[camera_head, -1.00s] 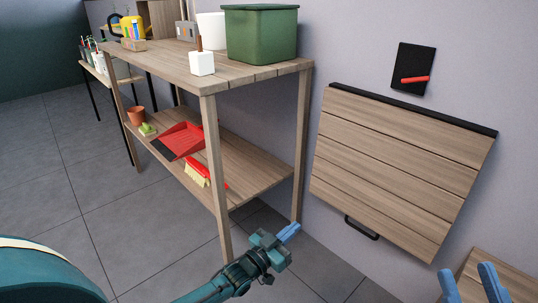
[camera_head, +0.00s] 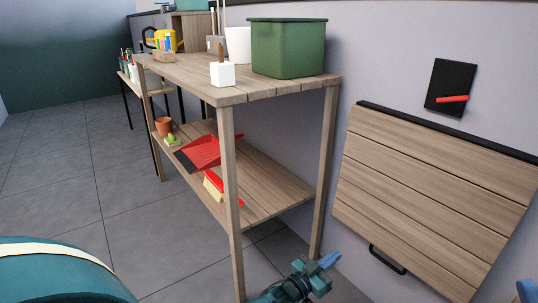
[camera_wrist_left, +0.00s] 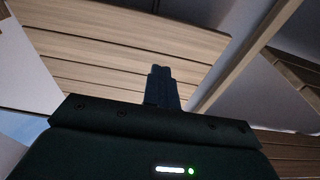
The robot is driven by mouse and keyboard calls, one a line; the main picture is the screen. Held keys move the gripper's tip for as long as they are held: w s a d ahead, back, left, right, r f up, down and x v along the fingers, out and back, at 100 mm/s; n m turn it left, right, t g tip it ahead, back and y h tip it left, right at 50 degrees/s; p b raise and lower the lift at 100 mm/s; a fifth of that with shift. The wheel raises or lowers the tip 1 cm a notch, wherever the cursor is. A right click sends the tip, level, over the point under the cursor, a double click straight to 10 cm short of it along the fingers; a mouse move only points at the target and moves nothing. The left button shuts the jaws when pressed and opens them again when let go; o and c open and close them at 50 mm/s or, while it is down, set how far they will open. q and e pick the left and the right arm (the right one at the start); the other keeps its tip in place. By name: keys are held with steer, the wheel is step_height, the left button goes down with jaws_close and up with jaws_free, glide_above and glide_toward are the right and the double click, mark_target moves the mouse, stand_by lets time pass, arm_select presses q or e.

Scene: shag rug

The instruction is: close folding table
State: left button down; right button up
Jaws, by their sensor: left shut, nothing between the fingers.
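The folding table is a slatted wooden leaf (camera_head: 430,200) on the wall at the right. It hangs down from a dark strip (camera_head: 445,130) along its top edge. A black handle (camera_head: 387,260) sits at its lower edge. I cannot tell whether the leaf lies flat against the wall. My left gripper (camera_head: 329,261) is shut and empty, low in the head view, left of the handle and apart from it. In the left wrist view its fingers (camera_wrist_left: 161,72) are together in front of the wooden slats (camera_wrist_left: 120,45). Only a blue fingertip of my right gripper (camera_head: 527,291) shows at the right edge.
A black plate with a red lever (camera_head: 452,98) is on the wall above the leaf. A wooden shelf unit (camera_head: 232,190) stands left of it, holding a green bin (camera_head: 287,48), a red dustpan (camera_head: 203,151) and a brush (camera_head: 214,186). Tiled floor (camera_head: 60,180) is clear at left.

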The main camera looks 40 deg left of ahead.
arm_select(q)
steer(key=shift+w+d+f, duration=0.2)
steer(key=shift+w+f, duration=0.05)
steer(key=shift+w, duration=0.2)
arm_select(e)
steer(key=shift+w+d, duration=0.1)
steer(key=shift+r, duration=0.1)
